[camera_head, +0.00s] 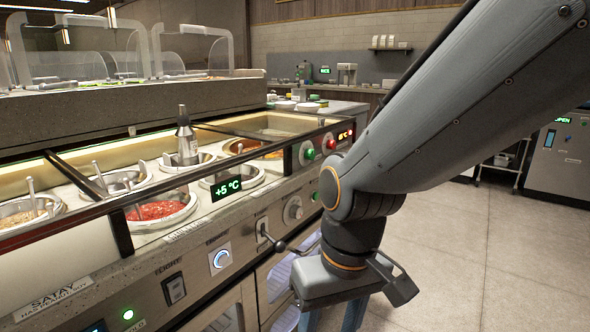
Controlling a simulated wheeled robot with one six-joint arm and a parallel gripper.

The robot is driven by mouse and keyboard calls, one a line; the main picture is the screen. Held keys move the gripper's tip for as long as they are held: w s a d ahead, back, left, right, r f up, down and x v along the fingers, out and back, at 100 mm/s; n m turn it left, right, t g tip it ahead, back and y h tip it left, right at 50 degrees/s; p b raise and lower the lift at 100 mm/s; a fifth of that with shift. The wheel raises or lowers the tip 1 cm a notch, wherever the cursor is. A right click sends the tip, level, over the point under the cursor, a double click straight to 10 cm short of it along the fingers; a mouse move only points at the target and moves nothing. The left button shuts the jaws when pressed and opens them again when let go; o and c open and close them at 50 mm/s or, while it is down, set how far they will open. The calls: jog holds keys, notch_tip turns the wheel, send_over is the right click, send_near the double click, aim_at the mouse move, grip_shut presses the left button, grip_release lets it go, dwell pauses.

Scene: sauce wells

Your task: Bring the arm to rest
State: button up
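My grey arm (470,110) reaches in from the upper right and bends at a joint with an orange ring. Its wrist points down in front of the sauce counter (215,235). My gripper (334,318) hangs at the bottom edge of the picture, over the floor side of the counter front. A black lever with a ball end (280,246) sticks out of the counter just left of the wrist.
Sauce wells hold a red sauce (155,210) and others, several with ladle handles. A dark rail (130,196) runs along the counter front. Open tiled floor (500,250) lies right, with a steel appliance (562,155) beyond.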

jog(key=s+d+r+m+p, duration=0.1)
jog(key=d+r+m+p, duration=0.1)
jog(key=d+r+p, duration=0.5)
jog(key=s+d+r+m+h+p, duration=0.1)
jog(key=d+r+m+p, duration=0.1)
jog(key=d+r+p, duration=0.5)
jog(key=shift+r+p, duration=2.15)
jog(key=shift+p, duration=2.2)
